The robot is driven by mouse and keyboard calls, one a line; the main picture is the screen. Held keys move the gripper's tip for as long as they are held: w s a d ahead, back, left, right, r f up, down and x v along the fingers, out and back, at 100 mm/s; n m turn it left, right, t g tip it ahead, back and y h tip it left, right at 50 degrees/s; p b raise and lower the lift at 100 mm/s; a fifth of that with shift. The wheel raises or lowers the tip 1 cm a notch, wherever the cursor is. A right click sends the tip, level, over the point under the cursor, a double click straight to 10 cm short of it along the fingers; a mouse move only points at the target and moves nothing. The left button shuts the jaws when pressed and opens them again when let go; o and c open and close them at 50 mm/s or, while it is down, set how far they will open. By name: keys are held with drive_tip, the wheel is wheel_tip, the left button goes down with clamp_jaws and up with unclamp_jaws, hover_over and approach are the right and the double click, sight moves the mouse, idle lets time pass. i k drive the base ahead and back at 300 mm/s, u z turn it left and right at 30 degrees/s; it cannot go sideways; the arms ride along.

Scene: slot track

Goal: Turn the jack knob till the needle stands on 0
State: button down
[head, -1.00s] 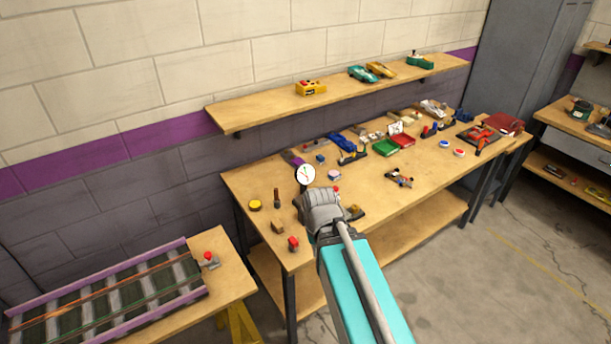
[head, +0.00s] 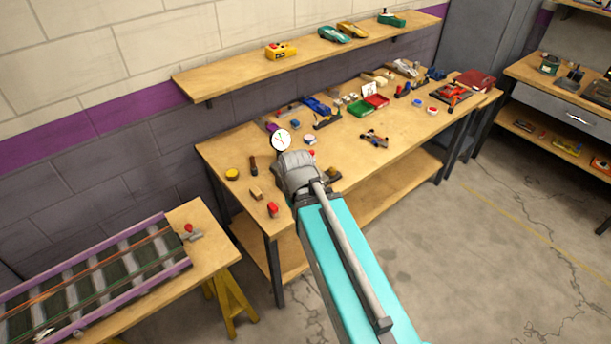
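A round white dial (head: 280,140) with a dark rim stands near the left part of the workbench in the head view. A thin dark needle shows on its face, but the marks are too small to read. My gripper (head: 297,165) is just below and to the right of the dial, seen from behind. Its fingers are hidden by its own body, so I cannot tell whether it is open. The jack knob cannot be made out; a small red spot (head: 312,153) shows just right of my gripper.
A wall shelf (head: 225,81) with toy cars runs above. A slot track (head: 95,275) lies on a table at the lower left.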

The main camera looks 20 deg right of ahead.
sight(332, 171)
drive_tip(key=z, duration=0.6)
drive_tip(key=i, duration=0.15)
drive_tip(key=u, duration=0.05)
